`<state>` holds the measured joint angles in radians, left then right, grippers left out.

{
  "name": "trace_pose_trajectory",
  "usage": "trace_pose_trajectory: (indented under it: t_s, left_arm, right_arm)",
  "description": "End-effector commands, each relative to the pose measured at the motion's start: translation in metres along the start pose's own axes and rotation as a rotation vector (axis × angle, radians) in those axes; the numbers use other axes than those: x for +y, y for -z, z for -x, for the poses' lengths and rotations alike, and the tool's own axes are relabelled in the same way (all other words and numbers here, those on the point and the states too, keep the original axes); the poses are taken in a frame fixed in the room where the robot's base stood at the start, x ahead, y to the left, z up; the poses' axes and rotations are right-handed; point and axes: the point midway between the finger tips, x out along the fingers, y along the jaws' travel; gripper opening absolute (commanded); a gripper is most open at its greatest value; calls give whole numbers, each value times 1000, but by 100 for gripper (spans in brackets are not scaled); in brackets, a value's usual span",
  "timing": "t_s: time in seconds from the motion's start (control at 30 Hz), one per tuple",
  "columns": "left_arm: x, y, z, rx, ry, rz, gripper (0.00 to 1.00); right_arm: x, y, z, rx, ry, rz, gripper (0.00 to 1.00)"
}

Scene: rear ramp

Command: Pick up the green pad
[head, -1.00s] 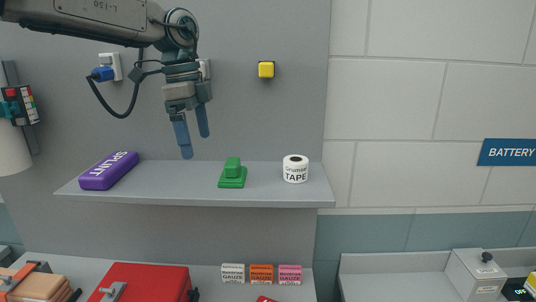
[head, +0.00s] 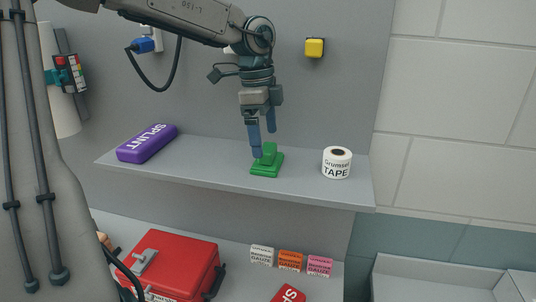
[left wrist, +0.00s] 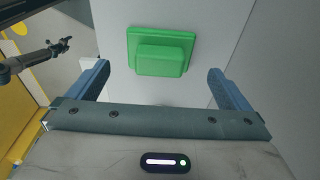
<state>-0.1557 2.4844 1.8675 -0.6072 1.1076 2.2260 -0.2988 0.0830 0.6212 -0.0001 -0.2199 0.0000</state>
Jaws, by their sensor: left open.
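The green pad (head: 267,169) has a flat base with a raised block on top. It sits on the grey shelf (head: 220,165), between a purple splint case and a tape roll. My left gripper (head: 263,146) points down just above the pad, its fingertips close to the raised block. In the left wrist view, the green pad (left wrist: 160,51) lies ahead between the two blue fingers, which are wide apart with nothing between them. I cannot tell whether a finger touches the pad. My right gripper (left wrist: 66,44) seems to show far off at the left of the wrist view, small and dark.
The purple splint case (head: 147,144) lies left on the shelf. The tape roll (head: 337,162) stands to the right. Below are a red case (head: 170,262) and several gauze boxes (head: 290,260). A yellow button (head: 315,47) is on the wall behind.

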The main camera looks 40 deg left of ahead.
Motion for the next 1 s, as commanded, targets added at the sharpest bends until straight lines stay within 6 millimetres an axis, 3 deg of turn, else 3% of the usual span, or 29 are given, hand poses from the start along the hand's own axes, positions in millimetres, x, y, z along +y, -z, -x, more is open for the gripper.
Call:
trace_pose_trajectory:
  t_s: [0.03,0.2,0.37,0.6,0.8,0.9,1.0]
  left_arm:
    - [1,1,-2,-1,-7,-1,100]
    - [1,2,-24,-1,-7,1,100]
    - [0,2,-41,0,-4,0,100]
    - [0,2,-44,1,-1,0,100]
    - [0,2,-43,0,-1,0,63]
    - [0,2,-43,0,-1,0,55]
    - [0,2,-43,0,-1,0,55]
  right_arm:
    - [1,2,11,1,0,0,75]
    - [2,3,28,1,0,0,75]
    - [2,3,33,0,1,0,75]
    - [-3,2,32,-1,5,-2,75]
    - [-4,2,32,-2,7,-3,75]
    - [-4,1,32,-3,6,-3,75]
    - [-4,1,32,-3,6,-2,75]
